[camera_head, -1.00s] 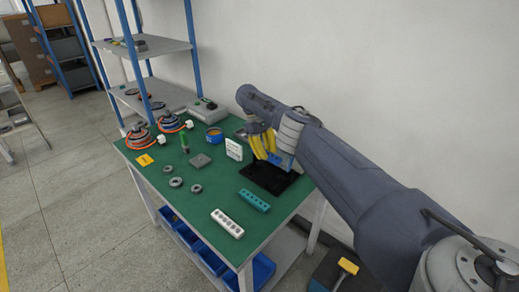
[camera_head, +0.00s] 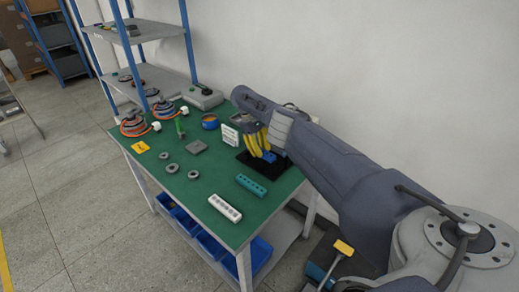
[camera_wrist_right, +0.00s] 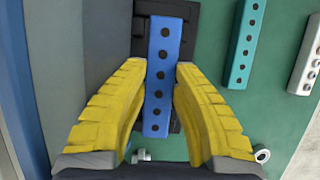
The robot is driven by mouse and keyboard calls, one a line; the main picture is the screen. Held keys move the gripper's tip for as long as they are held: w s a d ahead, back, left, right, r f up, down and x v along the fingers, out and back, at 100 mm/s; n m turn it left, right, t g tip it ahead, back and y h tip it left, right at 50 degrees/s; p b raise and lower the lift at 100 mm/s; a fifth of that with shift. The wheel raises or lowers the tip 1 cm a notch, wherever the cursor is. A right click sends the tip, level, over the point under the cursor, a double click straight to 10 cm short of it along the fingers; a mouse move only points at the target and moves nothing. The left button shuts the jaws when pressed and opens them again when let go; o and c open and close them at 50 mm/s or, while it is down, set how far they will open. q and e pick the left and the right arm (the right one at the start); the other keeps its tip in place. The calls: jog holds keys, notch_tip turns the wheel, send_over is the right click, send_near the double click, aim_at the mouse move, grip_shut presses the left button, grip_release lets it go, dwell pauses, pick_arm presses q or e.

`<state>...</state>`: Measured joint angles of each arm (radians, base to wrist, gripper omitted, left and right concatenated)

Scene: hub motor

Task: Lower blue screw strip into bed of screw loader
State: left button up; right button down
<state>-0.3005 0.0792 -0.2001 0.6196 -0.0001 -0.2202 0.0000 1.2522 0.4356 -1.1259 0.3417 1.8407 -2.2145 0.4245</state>
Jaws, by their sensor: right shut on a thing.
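The blue screw strip (camera_wrist_right: 158,80) is a long bar with a row of dark holes. My right gripper (camera_wrist_right: 160,72) has yellow fingers on both sides of the strip and is shut on it. In the head view, the strip's end (camera_head: 269,157) shows below the right gripper (camera_head: 259,151). The black screw loader (camera_head: 250,165) lies under it on the table. In the wrist view, the loader's frame (camera_wrist_right: 141,38) runs along the strip, roughly in line. The fingers hide part of the loader, and I cannot tell whether the strip touches the bed. My left gripper is not in view.
A teal strip (camera_head: 251,186) and a white strip (camera_head: 225,207) lie on the green table (camera_head: 205,178) in front of the loader. A white block (camera_head: 229,137) stands close left of the gripper. Grey rings (camera_head: 172,168) lie further left. A wall is behind.

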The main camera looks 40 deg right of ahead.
jog(key=shift+s+d+f, duration=0.2)
jog(key=shift+d, duration=0.15)
jog(key=c, duration=1.1)
grip_release()
jog(key=shift+d+r, duration=0.1)
jog(key=shift+r, duration=0.7)
jog(key=shift+w+a+r, duration=0.1)
jog(key=shift+a+r, duration=0.05)
jog(key=shift+r, duration=1.3)
jog(key=shift+a+r, duration=0.15)
jog(key=shift+r, duration=1.3)
jog(key=shift+w+a+r, duration=0.1)
jog(key=shift+a+r, duration=0.05)
jog(key=shift+r, duration=1.3)
